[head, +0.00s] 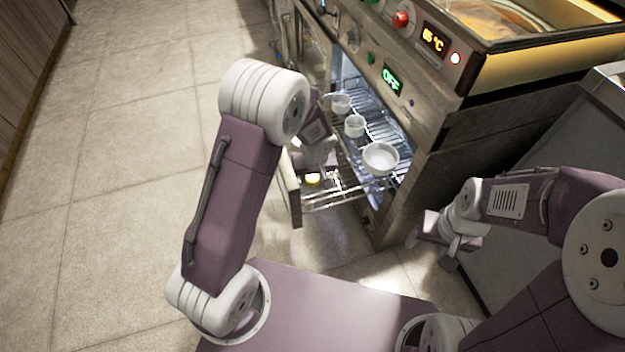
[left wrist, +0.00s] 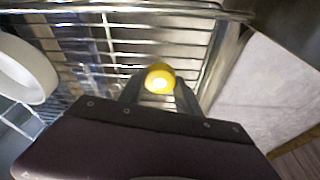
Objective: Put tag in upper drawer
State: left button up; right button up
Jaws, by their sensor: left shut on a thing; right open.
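A small round yellow piece, which looks like the tag (head: 313,179), is between the fingers of my left gripper (head: 313,174). In the left wrist view the tag (left wrist: 160,78) shows at the fingertips of the left gripper (left wrist: 160,88), with wire bars beyond it. My left gripper is shut on the tag, over the pulled-out wire-floored drawer (head: 337,200). Whether the tag touches the wires I cannot tell. The drawer front (head: 290,193) is to its left. My right gripper (head: 432,251) is open and empty, low at the right beside the cabinet.
White bowls (head: 381,158) stand in a row on a wire rack (head: 378,120) to the right of the left gripper. One bowl (left wrist: 22,70) is at the left in the wrist view. The cabinet's control panel (head: 400,60) is above. Open floor lies left.

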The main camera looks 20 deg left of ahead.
aim_at(314, 191)
pick_arm(q)
jog(key=shift+f, duration=0.3)
jog(key=o, duration=1.3)
jog(key=shift+o, duration=0.2)
jog(key=shift+r, duration=0.15)
jog(key=p+v, duration=0.6)
jog(key=v, duration=0.6)
